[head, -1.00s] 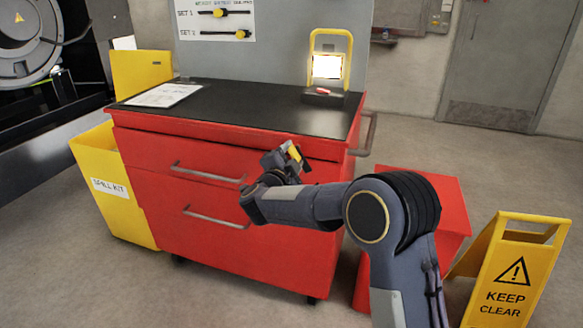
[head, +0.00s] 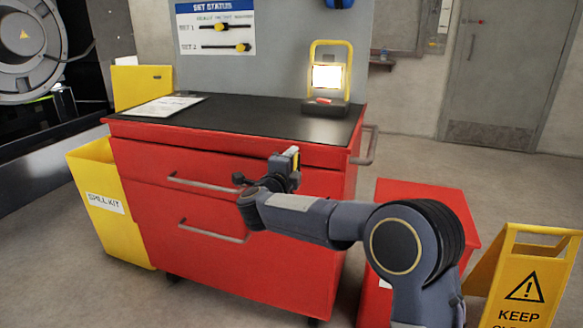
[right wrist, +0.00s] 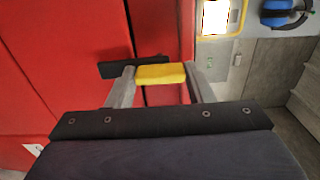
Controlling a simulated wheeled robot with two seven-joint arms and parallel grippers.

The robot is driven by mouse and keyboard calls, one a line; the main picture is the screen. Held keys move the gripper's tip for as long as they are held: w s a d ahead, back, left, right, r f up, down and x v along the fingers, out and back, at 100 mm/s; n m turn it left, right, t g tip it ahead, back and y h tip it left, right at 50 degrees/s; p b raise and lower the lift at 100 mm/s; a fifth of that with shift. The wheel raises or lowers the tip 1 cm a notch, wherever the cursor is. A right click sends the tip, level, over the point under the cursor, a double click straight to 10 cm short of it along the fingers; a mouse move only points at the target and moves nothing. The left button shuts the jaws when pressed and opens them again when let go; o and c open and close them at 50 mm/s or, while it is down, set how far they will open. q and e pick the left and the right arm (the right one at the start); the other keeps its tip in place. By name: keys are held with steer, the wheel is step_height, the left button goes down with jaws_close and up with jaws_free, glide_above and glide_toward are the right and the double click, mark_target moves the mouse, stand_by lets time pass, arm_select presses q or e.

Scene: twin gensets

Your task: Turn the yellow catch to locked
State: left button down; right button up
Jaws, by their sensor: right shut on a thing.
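The yellow catch (right wrist: 160,74) lies between the two fingers of my right gripper (right wrist: 161,84) in the right wrist view. The fingers close on its two ends, in front of the red cabinet's face. A dark bar shows just behind it, to the left. In the head view my right gripper (head: 284,168) is at the cabinet's front, near the top right drawer. Only a small sliver of yellow shows there; the gripper hides most of the catch. My left gripper is not in view.
The red cabinet (head: 230,262) has a black top (head: 245,124) bearing a lit yellow lamp (head: 328,76) and a paper sheet (head: 164,106). A yellow spill kit bin (head: 98,215) stands left. A red box (head: 440,200) and yellow sign (head: 522,285) stand right.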

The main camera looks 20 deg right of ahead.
steer(key=shift+f, duration=0.1)
steer(key=o, duration=1.4)
steer(key=p+v, duration=0.1)
steer(key=v, duration=0.6)
steer(key=shift+s+a, duration=0.25)
steer(key=shift+s, duration=0.1)
